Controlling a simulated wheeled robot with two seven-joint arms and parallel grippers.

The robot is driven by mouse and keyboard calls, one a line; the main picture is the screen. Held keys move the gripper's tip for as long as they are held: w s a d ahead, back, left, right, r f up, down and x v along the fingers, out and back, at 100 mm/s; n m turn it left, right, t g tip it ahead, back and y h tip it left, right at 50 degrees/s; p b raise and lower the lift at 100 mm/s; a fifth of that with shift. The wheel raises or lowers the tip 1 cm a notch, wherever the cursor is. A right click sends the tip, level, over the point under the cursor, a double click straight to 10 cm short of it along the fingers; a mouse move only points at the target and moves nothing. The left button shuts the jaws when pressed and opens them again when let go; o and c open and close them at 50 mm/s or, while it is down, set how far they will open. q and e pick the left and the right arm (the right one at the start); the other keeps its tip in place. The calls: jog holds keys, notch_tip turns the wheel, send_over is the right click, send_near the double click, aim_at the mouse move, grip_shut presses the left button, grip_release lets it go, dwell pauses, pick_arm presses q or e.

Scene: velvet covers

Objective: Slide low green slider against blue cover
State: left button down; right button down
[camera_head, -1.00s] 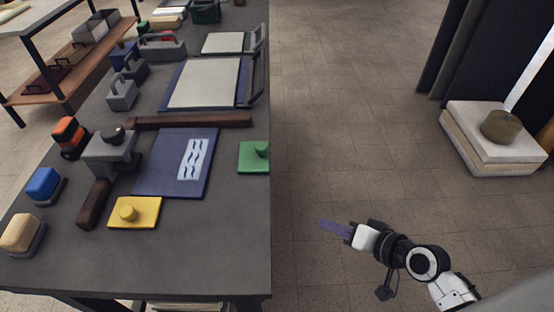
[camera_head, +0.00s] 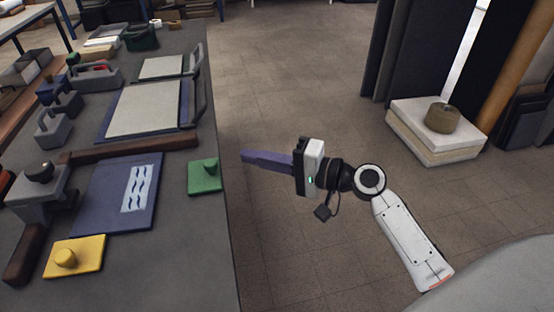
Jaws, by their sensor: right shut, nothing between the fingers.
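The low green slider (camera_head: 204,178) is a flat green plate with a round knob, lying on the grey table close to its right edge. The blue cover (camera_head: 93,196) lies flat to its left, with a pale panel of dark wavy lines on it. A strip of bare table separates the two. My right gripper (camera_head: 244,155) is shut and empty, its long purplish fingers pointing left. It is to the right of the green slider, beyond the table edge, apart from it. My left gripper is not in view.
A yellow plate with a knob (camera_head: 75,256) lies at the blue cover's near side. Open floor lies right of the table.

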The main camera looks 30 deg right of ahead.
aim_at(196, 180)
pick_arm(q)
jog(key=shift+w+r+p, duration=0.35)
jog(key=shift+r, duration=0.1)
pick_arm(e)
jog(key=a, duration=0.1)
jog(key=w+a, duration=0.1)
jog(key=a, duration=0.2)
jog(key=shift+w+a+f, duration=0.15)
jog(key=shift+a+f, duration=0.2)
jog(key=a, duration=0.2)
jog(key=w+a+p, duration=0.1)
jog(key=a, duration=0.1)
jog(key=w+a+p, duration=0.1)
jog(key=a, duration=0.2)
jog(key=shift+a+r, duration=0.1)
jog(key=shift+r, duration=0.05)
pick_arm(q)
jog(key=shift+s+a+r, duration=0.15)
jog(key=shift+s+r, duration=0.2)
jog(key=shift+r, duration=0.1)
pick_arm(e)
jog(key=shift+w+a, duration=0.15)
jog(key=shift+a, duration=0.35)
